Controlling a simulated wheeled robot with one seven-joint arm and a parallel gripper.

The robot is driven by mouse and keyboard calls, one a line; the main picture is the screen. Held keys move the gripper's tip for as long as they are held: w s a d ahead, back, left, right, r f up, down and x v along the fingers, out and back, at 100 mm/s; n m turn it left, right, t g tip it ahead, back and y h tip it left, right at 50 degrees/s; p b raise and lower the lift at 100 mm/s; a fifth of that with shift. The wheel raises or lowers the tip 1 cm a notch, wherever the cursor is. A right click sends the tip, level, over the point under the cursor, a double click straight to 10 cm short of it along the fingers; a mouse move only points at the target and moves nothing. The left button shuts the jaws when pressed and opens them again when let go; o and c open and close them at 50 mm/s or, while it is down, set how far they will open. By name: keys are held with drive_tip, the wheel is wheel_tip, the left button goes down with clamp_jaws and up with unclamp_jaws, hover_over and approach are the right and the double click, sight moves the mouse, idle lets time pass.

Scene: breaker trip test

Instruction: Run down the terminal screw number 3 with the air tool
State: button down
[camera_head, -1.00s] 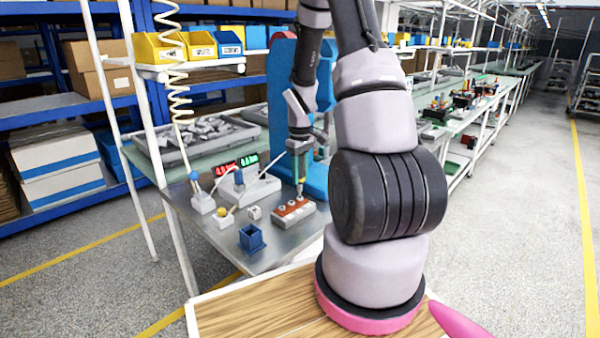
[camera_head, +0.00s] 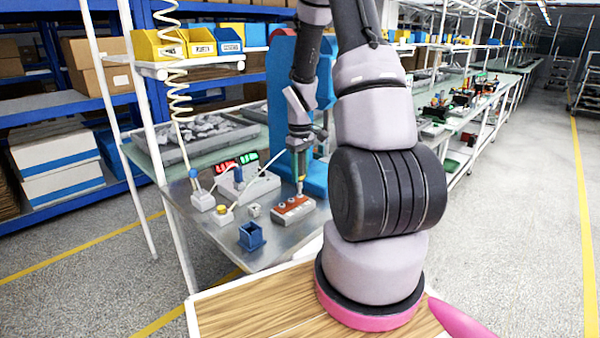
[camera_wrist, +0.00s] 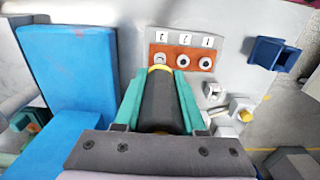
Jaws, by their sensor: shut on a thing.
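My gripper (camera_head: 299,148) is shut on the air tool (camera_head: 301,168), which hangs upright with its bit pointing down. In the wrist view, the green fingers (camera_wrist: 160,100) clasp the tool's dark body (camera_wrist: 160,106), with a yellow ring at its far end. The terminal block (camera_head: 290,213), red-brown on a pale base, lies below on the metal table. The bit is at the block's right-end screw in the head view; I cannot tell whether it is seated. In the wrist view, the block (camera_wrist: 194,52) shows three screws and white labels, which I cannot read surely. The left screw is partly hidden behind the tool.
A blue open box (camera_head: 251,237) stands at the table's front. A blue panel (camera_wrist: 70,70) rises beside the tool.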

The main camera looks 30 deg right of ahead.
sight(300, 152)
drive_tip(key=shift+f, duration=0.3)
idle(2.6)
drive_tip(key=shift+r, duration=3.5)
